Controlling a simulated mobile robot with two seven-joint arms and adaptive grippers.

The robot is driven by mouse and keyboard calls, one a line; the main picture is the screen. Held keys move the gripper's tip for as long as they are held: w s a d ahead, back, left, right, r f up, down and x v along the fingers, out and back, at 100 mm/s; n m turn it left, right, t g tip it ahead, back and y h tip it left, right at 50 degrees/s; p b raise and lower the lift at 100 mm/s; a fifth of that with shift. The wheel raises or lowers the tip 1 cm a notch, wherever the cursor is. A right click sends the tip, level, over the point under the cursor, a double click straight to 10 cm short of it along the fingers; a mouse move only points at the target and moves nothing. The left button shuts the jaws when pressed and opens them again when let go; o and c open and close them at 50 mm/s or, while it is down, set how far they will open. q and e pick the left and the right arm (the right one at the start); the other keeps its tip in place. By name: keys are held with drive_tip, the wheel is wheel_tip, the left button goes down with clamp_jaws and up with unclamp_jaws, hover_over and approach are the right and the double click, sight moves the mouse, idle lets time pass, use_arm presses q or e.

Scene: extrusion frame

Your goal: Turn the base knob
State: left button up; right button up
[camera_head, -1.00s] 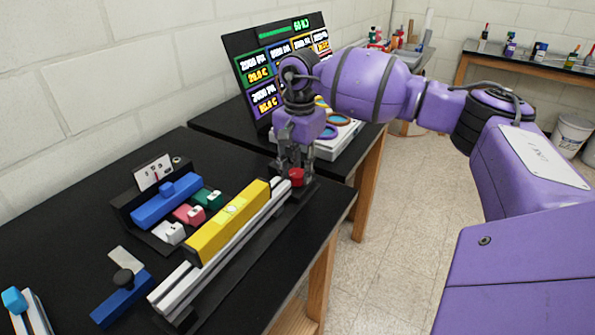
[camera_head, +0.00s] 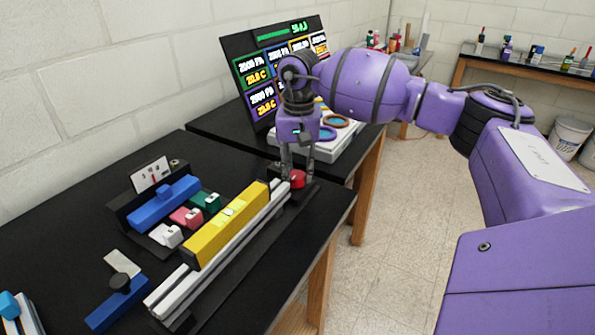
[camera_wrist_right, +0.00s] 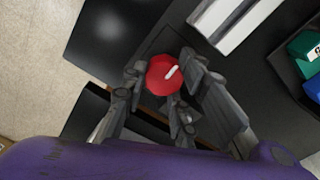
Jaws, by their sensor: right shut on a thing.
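The red base knob (camera_head: 297,179) sits at the far right end of the aluminium extrusion frame (camera_head: 225,245) on the near black table. My right gripper (camera_head: 297,172) points down over it, with its fingers closed around the knob. In the right wrist view the red knob (camera_wrist_right: 164,75) shows a white mark on its top, and the fingers of my right gripper (camera_wrist_right: 163,80) stand on both sides of it. A yellow level with a bubble vial (camera_head: 226,224) lies along the frame. My left gripper is not in view.
A blue block (camera_head: 165,202), a red block (camera_head: 187,216), a green block (camera_head: 206,202) and a white block (camera_head: 166,236) stand left of the frame. A blue piece with a black knob (camera_head: 118,303) lies nearer. A display panel (camera_head: 262,70) stands on the table behind.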

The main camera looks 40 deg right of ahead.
sight(301, 175)
drive_tip(key=shift+s+d+f, duration=0.2)
drive_tip(key=shift+s+f, duration=0.05)
drive_tip(key=shift+f, duration=0.05)
drive_tip(key=o, duration=0.8)
drive_tip(key=shift+o, duration=1)
drive_tip(key=shift+d+r, duration=0.1)
drive_tip(key=shift+r, duration=0.15)
drive_tip(key=shift+w+r, duration=0.1)
drive_tip(key=shift+r, duration=0.4)
wheel_tip(301, 175, up, 11)
